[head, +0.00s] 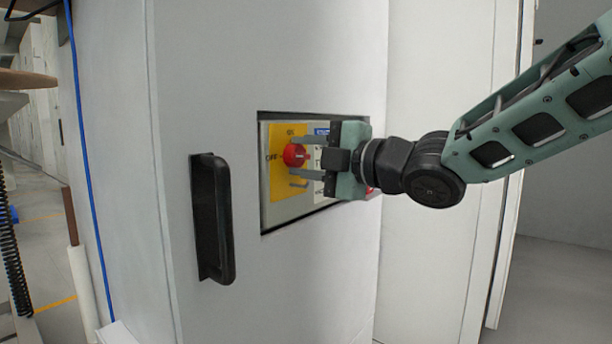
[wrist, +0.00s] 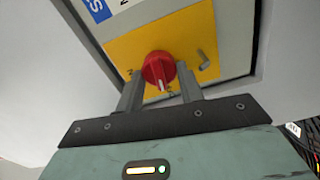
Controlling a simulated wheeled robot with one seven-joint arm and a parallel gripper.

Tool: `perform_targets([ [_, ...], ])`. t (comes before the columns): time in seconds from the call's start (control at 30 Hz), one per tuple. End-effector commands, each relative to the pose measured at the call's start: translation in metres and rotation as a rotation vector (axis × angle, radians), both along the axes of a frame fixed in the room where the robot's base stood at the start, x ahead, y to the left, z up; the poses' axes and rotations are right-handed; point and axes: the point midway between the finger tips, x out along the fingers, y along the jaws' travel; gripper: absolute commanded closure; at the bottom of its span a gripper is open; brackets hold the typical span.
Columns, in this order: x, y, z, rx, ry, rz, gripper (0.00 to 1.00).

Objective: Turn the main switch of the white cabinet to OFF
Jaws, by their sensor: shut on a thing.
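The white cabinet (head: 250,60) has a recessed panel with a yellow plate (head: 283,190). The red main switch knob (head: 293,155) sits on this plate, with ON printed above it and OFF to its left in the head view. My gripper (head: 298,156) reaches in from the right, its fingers shut on the red knob. In the wrist view the knob (wrist: 157,68) shows between the two grey fingers, with a pale mark on its handle. I cannot tell for certain which label the mark faces. My gripper hides the panel's right part.
A black door handle (head: 213,218) sticks out of the cabinet left of the panel. A blue and white label (head: 321,131) is partly hidden beside the yellow plate. Floor shows at far left and lower right.

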Motion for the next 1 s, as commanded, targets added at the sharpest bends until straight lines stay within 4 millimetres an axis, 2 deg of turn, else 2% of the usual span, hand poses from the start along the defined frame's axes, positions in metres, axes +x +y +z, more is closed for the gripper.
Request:
perform_targets([
  [0.03,-0.0003,-0.0001,-0.0047,-0.017,-0.021,0.000,0.86],
  [0.3,-0.0004,0.0002,-0.0033,-0.083,-0.103,0.000,0.86],
  [0.87,-0.0006,0.0004,-0.0020,-0.103,-0.128,0.001,0.86],
  [0.9,-0.0006,0.0004,-0.0020,-0.103,-0.128,0.001,0.60],
  [0.97,-0.0006,0.0004,-0.0020,-0.103,-0.128,0.001,0.43],
  [1.0,-0.0004,0.0003,-0.0022,-0.103,-0.126,0.001,0.41],
])
